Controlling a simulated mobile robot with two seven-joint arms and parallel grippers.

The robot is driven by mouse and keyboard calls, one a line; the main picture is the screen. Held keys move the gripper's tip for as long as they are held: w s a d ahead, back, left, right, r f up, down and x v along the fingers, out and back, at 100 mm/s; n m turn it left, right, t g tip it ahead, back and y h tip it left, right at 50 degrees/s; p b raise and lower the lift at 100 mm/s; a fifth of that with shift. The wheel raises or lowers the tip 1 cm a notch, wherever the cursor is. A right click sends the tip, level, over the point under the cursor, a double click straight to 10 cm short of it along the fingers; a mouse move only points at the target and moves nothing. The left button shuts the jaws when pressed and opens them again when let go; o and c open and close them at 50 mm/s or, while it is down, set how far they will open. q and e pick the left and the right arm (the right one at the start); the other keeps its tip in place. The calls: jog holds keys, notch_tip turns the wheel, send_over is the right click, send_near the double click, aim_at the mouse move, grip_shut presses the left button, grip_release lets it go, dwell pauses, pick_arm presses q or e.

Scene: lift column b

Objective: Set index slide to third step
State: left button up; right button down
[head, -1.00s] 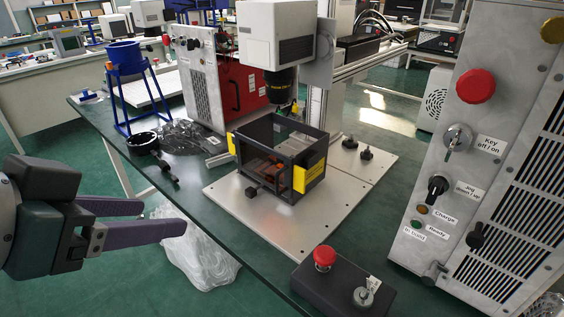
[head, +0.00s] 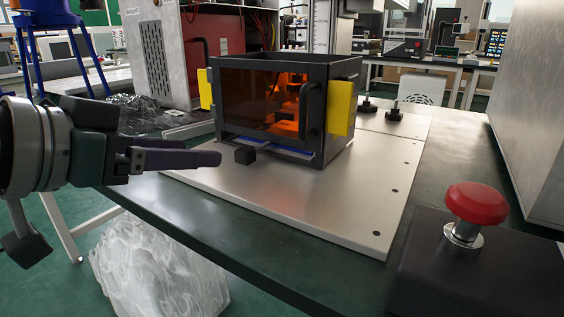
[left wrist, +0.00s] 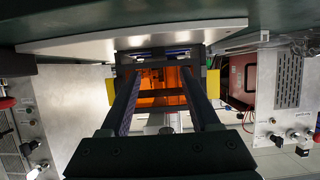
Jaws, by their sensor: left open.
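A dark box (head: 265,100) with an amber window and yellow side pieces stands on a pale metal plate (head: 300,200). A blue strip shows along the box's lower front edge. I cannot read any step marks. My left gripper (head: 212,155) is open and empty, its fingertips just left of the block in the head view. In the left wrist view, the open fingers (left wrist: 160,82) frame the amber window (left wrist: 160,85); the block is not clear there. My right gripper is not in view.
A red emergency button (head: 476,203) on a dark box stands at the front right. A large grey cabinet (head: 540,110) rises at the right. The plate's front is clear.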

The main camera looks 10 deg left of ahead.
aim_at(239, 154)
pick_arm(q)
jog(key=b+x, duration=0.3)
jog(key=x, duration=0.5)
jog(key=shift+d+f, duration=0.15)
jog(key=shift+w+d, duration=0.15)
jog(key=shift+w, duration=0.2)
jog(key=shift+c, duration=0.2)
grip_shut()
dwell(0.6)
